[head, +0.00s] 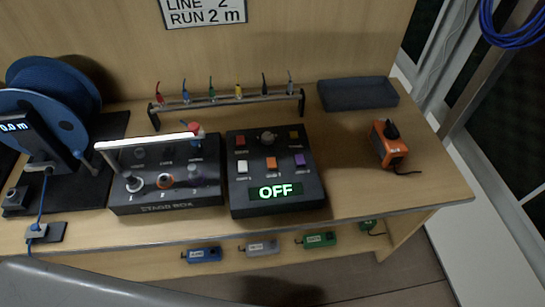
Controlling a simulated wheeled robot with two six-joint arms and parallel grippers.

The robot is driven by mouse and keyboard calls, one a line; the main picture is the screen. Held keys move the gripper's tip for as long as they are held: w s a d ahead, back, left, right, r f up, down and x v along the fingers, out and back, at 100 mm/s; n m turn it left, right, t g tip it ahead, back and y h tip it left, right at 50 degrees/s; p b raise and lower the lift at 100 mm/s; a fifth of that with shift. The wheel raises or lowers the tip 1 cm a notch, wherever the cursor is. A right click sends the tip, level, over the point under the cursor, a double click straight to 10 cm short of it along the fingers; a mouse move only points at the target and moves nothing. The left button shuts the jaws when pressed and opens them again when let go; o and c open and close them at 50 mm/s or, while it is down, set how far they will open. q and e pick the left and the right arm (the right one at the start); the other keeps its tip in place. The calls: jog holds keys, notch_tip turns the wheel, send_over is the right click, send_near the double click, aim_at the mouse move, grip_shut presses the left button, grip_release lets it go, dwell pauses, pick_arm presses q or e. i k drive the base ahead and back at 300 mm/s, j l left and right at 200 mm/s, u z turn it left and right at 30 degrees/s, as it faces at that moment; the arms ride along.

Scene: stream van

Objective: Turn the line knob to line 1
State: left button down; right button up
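A dark control box (235,203) stands on the wooden bench, with a green lit display reading OFF (275,191). A round knob (267,138) sits at its back middle, among red, orange, white, yellow and purple buttons. The knob's pointer direction and its markings are too small to read, so I cannot tell its setting. An orange device (390,148) with a black knob on top (391,130) stands apart at the right. Neither of my grippers is in view.
The stage box (165,198) with a raised light bar stands left of the control box. Behind are a cable rack (228,98) and a dark tray (358,93). A blue reel (55,85) is at left. Small boxes (262,247) sit on the lower shelf.

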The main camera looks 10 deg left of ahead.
aim_at(267, 139)
jog(key=k+l, duration=0.1)
jog(key=l, duration=0.25)
jog(key=k+l, duration=0.1)
jog(key=l, duration=0.25)
jog(key=k+l, duration=0.1)
jog(key=l, duration=0.25)
jog(key=k+l, duration=0.1)
jog(key=l, duration=0.25)
jog(key=k+l+u, duration=0.1)
jog(key=l, duration=0.25)
